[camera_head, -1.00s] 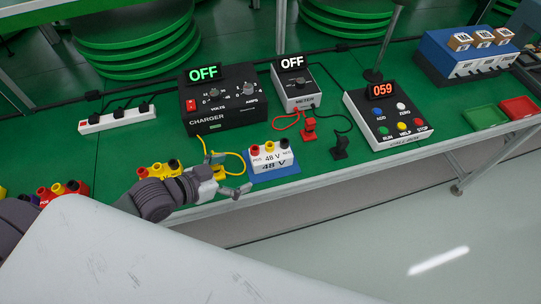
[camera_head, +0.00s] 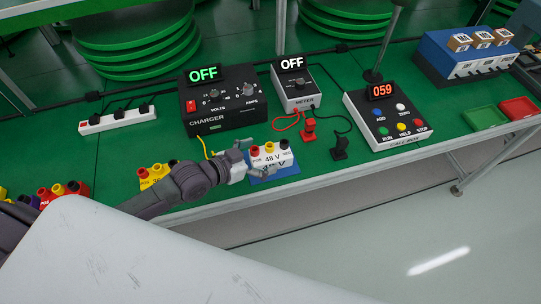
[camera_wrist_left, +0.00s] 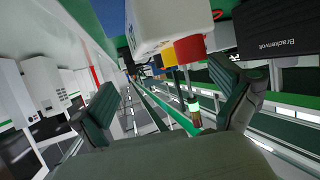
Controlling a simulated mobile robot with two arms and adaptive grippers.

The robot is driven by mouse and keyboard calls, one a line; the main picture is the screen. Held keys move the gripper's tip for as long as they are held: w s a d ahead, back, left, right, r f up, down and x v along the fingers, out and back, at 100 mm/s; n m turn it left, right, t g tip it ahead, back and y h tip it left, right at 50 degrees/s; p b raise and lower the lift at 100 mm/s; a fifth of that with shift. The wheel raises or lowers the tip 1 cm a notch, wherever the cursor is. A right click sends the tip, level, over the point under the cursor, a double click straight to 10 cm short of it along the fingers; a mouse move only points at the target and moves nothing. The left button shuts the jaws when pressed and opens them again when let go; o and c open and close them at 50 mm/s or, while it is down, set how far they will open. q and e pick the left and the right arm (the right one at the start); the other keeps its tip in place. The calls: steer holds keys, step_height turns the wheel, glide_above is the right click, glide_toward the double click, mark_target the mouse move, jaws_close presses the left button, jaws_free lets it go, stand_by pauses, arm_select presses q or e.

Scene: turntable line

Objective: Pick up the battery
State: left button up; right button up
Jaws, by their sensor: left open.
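The white 48 V battery (camera_head: 273,159) with red, yellow and black terminals stands on a blue mat (camera_head: 287,172) near the front table edge. My left gripper (camera_head: 256,160) is open at the battery's left end, with one finger in front of its lower face. In the left wrist view the battery (camera_wrist_left: 165,22) fills the top centre, with its red and yellow terminals hanging into the picture. The open fingers (camera_wrist_left: 168,103) show below it on either side, with nothing held between them. Contact cannot be told. My right gripper is not in view.
A yellow battery (camera_head: 152,176) and a red battery (camera_head: 62,192) stand to the left. The charger (camera_head: 226,119) and meter (camera_head: 297,102) stand behind, with red and black probes (camera_head: 310,131) to the right. A call box (camera_head: 388,127) is farther right. A power strip (camera_head: 117,119) lies at left.

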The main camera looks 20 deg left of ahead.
mark_target(281, 149)
arm_select(q)
steer(key=x, duration=0.4)
steer(key=shift+w+d, duration=0.15)
steer(key=shift+w, duration=0.05)
steer(key=shift+s, duration=0.15)
steer(key=c, duration=1.5)
steer(key=shift+s+f, duration=0.1)
steer(key=shift+f, duration=0.1)
jaws_close()
steer(key=shift+r, duration=0.1)
